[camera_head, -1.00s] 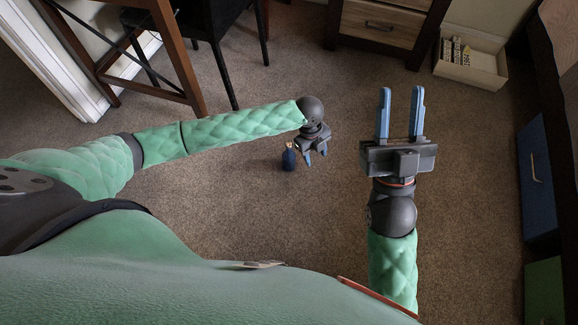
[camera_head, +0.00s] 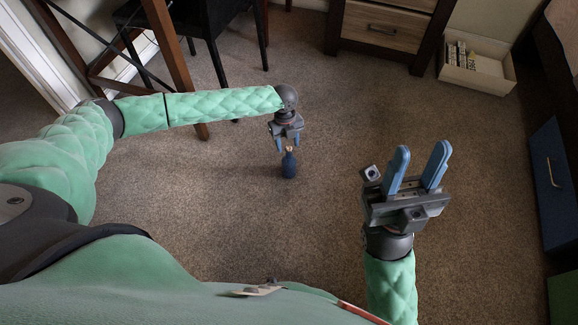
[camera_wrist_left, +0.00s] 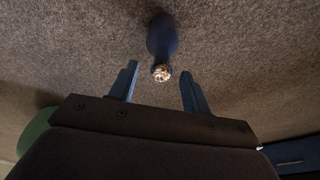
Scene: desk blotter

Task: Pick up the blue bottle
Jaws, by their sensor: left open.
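The blue bottle (camera_head: 289,165) stands on the brown carpet in the head view, with a pale top. My left gripper (camera_head: 288,146) is open, its fingers pointing down toward the bottle's top. In the left wrist view the bottle (camera_wrist_left: 161,42) lies beyond the open fingertips of my left gripper (camera_wrist_left: 160,80), with its top pointing toward the gap between them. Nothing is held. My right gripper (camera_head: 420,165) is open and empty, to the right of the bottle, with its blue fingers pointing up the picture.
A wooden drawer unit (camera_head: 388,28) stands at the back. A cream box (camera_head: 478,68) with small items is at the back right. A dark chair (camera_head: 195,20) and a wooden table leg (camera_head: 170,60) are behind my left arm. Carpet around the bottle is clear.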

